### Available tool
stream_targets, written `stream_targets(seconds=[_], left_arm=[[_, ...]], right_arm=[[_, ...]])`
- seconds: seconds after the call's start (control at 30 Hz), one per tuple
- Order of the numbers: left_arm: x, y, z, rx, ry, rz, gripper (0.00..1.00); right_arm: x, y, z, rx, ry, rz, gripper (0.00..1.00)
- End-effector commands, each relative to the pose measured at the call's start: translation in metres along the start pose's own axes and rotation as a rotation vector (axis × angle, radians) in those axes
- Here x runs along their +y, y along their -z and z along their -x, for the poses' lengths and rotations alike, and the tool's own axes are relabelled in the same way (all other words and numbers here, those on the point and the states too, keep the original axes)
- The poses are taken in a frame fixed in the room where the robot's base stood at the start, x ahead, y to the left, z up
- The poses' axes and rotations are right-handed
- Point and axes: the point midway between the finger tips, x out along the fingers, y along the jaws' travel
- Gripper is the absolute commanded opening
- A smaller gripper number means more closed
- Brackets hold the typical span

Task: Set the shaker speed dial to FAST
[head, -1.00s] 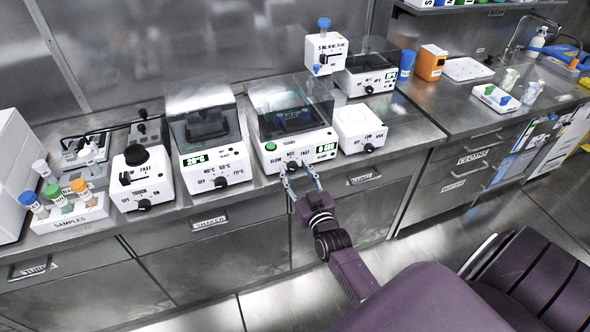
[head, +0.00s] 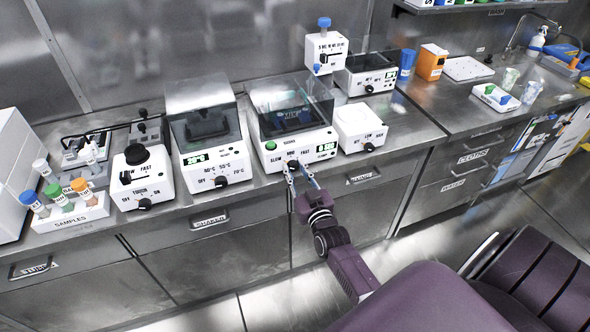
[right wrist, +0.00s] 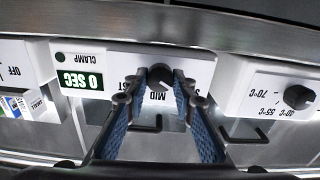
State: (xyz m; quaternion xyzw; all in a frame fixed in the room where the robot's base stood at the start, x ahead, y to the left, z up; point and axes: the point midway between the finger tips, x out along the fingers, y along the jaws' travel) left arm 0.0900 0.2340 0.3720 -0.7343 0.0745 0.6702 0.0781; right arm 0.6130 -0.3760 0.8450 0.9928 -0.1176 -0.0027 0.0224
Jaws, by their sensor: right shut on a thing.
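The shaker (head: 318,143) is a white box with a tinted, see-through lid, a green button and a small display. Its dark speed dial (head: 292,165) is low on the front, above the bench edge. In the right wrist view, upside down, the dial (right wrist: 159,76) has MID printed beside it and partly covered words to either side. My right gripper (head: 302,173) has its fingertips on both sides of the dial and is shut on it. The fingers also show in the wrist view (right wrist: 158,92). I cannot tell where the dial's mark points. My left gripper is not in view.
A white heater (head: 208,165) with its own dial stands left of the shaker, and a white device (head: 360,127) with a round top stands close on the right. A sample rack (head: 70,215) is at far left. The floor before the drawers is free.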

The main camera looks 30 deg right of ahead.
Motion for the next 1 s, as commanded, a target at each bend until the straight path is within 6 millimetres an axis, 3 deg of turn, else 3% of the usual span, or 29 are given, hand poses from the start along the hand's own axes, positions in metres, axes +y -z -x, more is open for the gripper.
stream_targets(seconds=[0.37, 1.0], left_arm=[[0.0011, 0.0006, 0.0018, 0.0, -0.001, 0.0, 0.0], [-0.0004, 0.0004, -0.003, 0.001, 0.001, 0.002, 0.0]], right_arm=[[0.0009, -0.0002, 0.0, 0.0, 0.0, -0.222, 0.0], [0.0018, -0.0023, 0.0002, -0.001, 0.0, -0.829, 0.0]])
